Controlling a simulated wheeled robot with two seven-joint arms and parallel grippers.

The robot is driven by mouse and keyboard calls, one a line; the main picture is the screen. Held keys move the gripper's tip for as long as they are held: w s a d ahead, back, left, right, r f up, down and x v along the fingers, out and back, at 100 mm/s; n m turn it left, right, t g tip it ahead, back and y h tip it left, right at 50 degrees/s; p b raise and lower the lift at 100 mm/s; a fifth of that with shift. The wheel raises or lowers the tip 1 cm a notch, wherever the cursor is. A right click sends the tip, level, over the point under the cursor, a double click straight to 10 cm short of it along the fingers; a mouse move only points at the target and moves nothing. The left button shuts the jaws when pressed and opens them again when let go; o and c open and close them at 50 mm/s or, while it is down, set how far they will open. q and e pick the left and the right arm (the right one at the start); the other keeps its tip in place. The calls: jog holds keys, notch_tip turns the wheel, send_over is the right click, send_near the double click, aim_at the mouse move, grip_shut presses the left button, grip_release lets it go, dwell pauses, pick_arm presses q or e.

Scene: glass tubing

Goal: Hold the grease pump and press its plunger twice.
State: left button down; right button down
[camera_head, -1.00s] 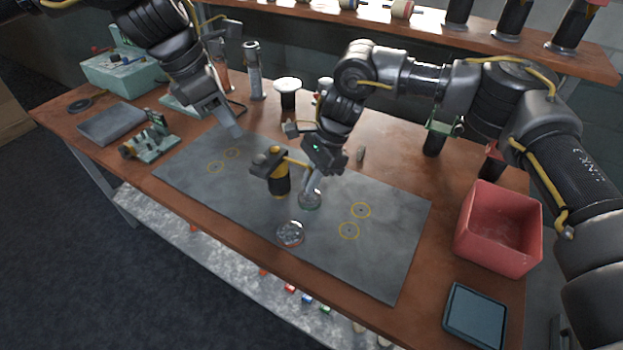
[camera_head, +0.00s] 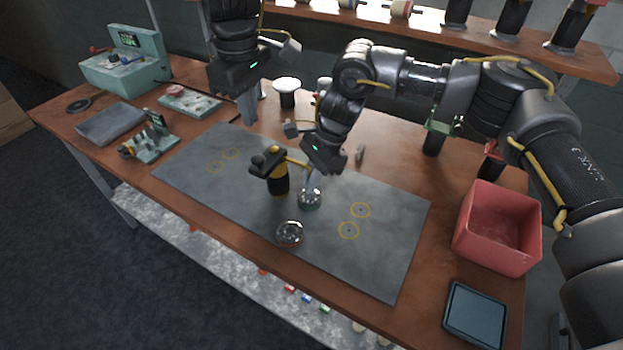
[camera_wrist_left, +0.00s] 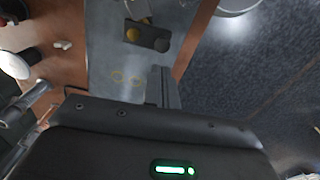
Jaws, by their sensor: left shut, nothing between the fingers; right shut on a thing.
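The grease pump (camera_head: 278,182) stands upright on the grey mat, with a yellow and black body and a dark block at its top. A thin yellow arm runs from its top toward my right gripper (camera_head: 312,185). My right gripper is beside the pump on its right and shut on it; the exact contact is hard to see. My left gripper (camera_head: 248,118) is shut and empty, pointing down above the mat's back edge, left of the pump and apart from it. The left wrist view shows the pump's top (camera_wrist_left: 148,38) beyond the left fingers (camera_wrist_left: 160,88).
A red bin (camera_head: 497,255) and a blue tray (camera_head: 474,314) are at right. A black spool with a white top (camera_head: 287,92) stands behind.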

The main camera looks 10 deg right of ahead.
aim_at(258, 158)
pick_arm(q)
jog(key=shift+m, duration=0.4)
jog(key=shift+s+d+f, duration=0.1)
jog(key=shift+f, duration=1.55)
jog(key=shift+s+d+f, duration=0.1)
jog(key=shift+f, duration=1.55)
jog(key=shift+f, duration=0.2)
jog(key=shift+f, duration=1.1)
jog(key=shift+r, duration=0.85)
jog(key=shift+f, duration=0.1)
